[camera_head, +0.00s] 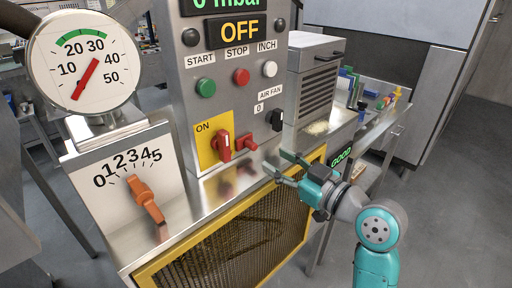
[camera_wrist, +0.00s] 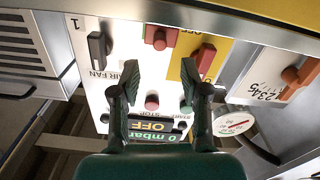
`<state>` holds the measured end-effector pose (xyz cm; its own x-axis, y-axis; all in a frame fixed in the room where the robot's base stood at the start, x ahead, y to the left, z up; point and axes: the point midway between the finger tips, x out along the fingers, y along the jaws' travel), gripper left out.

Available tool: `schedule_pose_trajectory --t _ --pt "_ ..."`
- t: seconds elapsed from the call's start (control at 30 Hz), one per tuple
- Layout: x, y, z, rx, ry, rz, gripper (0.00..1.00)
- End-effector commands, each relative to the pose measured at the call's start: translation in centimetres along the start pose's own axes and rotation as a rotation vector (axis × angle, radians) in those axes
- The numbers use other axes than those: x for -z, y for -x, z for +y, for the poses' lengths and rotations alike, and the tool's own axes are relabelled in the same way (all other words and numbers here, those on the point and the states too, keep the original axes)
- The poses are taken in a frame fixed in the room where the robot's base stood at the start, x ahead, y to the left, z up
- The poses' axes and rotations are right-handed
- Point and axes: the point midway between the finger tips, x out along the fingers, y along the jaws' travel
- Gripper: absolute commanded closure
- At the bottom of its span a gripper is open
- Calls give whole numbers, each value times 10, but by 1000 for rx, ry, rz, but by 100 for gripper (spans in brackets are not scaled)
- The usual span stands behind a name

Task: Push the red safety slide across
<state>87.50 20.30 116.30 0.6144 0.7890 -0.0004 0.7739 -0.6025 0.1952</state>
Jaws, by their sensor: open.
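A small red slide piece (camera_head: 246,142) sticks out from the front of the steel control cabinet, just right of a red rotary handle (camera_head: 220,147) on a yellow plate marked ON. In the wrist view, which is turned over, the red slide (camera_wrist: 158,37) shows above the gap between my fingers, and the red handle (camera_wrist: 205,59) shows by the right fingertip. My gripper (camera_head: 280,164) is open and empty, in front of and to the right of the red slide, apart from it. In the wrist view both fingers of my gripper (camera_wrist: 160,72) are spread toward the panel.
A black AIR FAN knob (camera_head: 277,119) sits right of the slide. Start, stop and inch buttons (camera_head: 237,77) are above, under an OFF display (camera_head: 235,29). An orange dial lever (camera_head: 147,200) and a gauge (camera_head: 83,62) are at left. A yellow-framed mesh guard (camera_head: 222,250) is below.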

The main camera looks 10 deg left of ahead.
Motion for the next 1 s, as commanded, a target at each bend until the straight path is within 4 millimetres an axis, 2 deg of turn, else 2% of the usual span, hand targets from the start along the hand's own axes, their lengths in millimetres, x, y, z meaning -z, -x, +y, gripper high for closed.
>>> schedule_pose_trajectory --t 0.03,0.2,0.4,0.6,0.87,1.0 --pt "0 -11 -1 4 -1 1 55" --pt "0 -41 0 2 -1 1 55" --pt "0 -67 0 0 0 1 55" --pt "0 -77 0 0 0 0 55" --pt "0 -78 0 -1 0 0 55" --pt "0 -78 0 -1 -1 0 87"
